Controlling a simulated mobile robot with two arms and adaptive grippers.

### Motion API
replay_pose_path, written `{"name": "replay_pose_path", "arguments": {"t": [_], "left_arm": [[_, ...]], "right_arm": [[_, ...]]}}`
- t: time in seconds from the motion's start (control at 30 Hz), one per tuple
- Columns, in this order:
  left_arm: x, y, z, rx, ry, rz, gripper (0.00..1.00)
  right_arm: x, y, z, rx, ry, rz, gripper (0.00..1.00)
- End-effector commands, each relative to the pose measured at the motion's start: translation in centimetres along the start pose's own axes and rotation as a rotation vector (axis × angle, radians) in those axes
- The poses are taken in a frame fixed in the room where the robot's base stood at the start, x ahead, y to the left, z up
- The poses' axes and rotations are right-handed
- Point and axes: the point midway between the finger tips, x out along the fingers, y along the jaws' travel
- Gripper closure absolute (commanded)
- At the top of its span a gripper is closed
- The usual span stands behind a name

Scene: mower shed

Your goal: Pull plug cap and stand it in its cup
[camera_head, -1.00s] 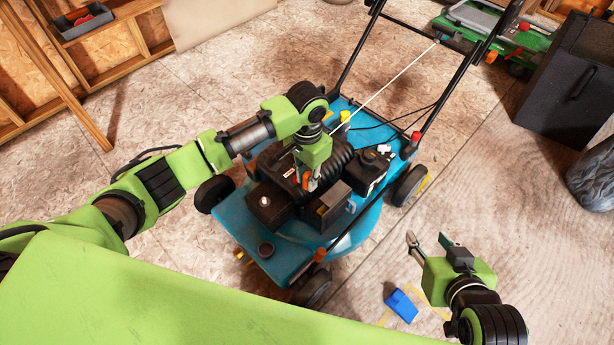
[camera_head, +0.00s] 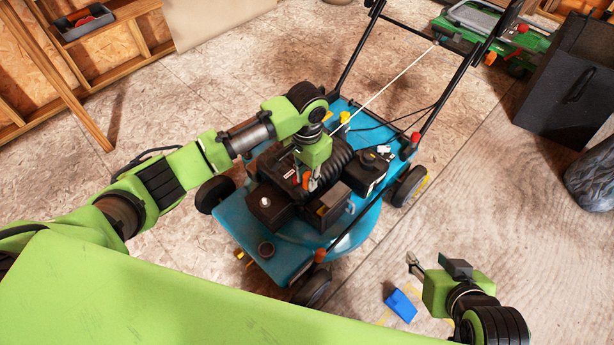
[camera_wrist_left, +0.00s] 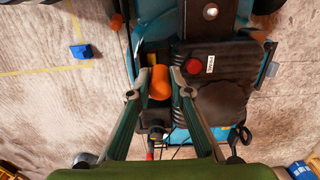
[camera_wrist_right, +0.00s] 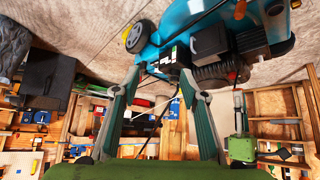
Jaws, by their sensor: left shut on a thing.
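The orange plug cap (camera_wrist_left: 160,82) sits between the fingertips of my left gripper (camera_wrist_left: 160,78) in the left wrist view. My left gripper (camera_head: 308,184) is shut on it, low beside the mower's black engine in the head view; only a bit of orange (camera_head: 306,181) shows there. I cannot tell whether the cap is still on the plug.
The teal mower (camera_head: 240,222) has a black engine (camera_head: 285,160) and a handle rising at the back. A blue block (camera_head: 401,305) lies on the floor by yellow tape. A black bin (camera_head: 560,95) stands at right.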

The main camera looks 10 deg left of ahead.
Motion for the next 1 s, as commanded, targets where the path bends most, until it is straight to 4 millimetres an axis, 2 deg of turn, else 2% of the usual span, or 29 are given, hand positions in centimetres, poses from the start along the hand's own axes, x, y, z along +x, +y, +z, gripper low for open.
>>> {"name": "replay_pose_path", "arguments": {"t": [1.0], "left_arm": [[-0.6, 0.0, 0.0, 0.000, 0.000, 0.000, 0.95]], "right_arm": [[-1.3, 0.5, 3.9, 0.004, -0.167, 0.009, 0.60]]}}
